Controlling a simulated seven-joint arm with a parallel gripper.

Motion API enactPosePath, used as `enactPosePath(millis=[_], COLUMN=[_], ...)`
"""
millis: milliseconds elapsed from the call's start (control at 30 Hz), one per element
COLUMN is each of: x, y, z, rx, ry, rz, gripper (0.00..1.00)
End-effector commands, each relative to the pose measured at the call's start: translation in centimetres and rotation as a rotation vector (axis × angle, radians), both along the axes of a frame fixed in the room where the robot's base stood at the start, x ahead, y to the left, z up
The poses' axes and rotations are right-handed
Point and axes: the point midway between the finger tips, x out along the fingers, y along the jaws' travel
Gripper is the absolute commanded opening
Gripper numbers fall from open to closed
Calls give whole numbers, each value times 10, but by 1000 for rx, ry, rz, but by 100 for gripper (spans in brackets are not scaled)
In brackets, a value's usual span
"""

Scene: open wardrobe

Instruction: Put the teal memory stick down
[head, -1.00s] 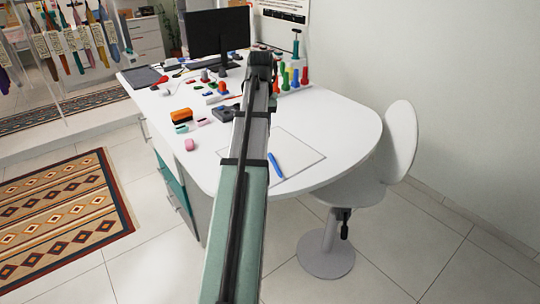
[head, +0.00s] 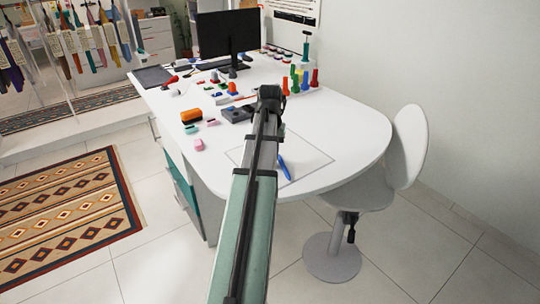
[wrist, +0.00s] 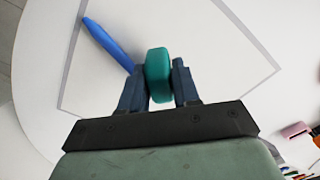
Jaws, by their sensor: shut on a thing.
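The teal memory stick (wrist: 158,75) is a rounded green-teal block between the two dark fingers of my gripper (wrist: 158,88) in the wrist view. My gripper is shut on it, over the area of the white desk marked by a thin grey outline. Whether the stick touches the desk I cannot tell. In the head view my arm hides the stick and the fingers; the dark wrist end of my arm is over the desk. The outlined square (head: 310,160) lies on the desk near its rounded front end.
A blue pen (head: 284,168) lies in the outlined square, left of my gripper in the wrist view (wrist: 108,44). A pink block (head: 199,145), an orange block (head: 191,115) and a dark box (head: 236,115) lie farther left. Colored pegs (head: 304,82) stand behind. A white chair (head: 408,150) is at right.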

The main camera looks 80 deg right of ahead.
Motion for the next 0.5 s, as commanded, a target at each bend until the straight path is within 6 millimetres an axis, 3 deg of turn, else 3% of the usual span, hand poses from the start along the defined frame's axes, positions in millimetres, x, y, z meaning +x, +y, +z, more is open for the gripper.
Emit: enactPosePath(millis=[133,500], x=[0,0], y=[0,0], z=[-13,-15], rx=[0,0], ry=[0,0], rz=[0,0], gripper=[0,0])
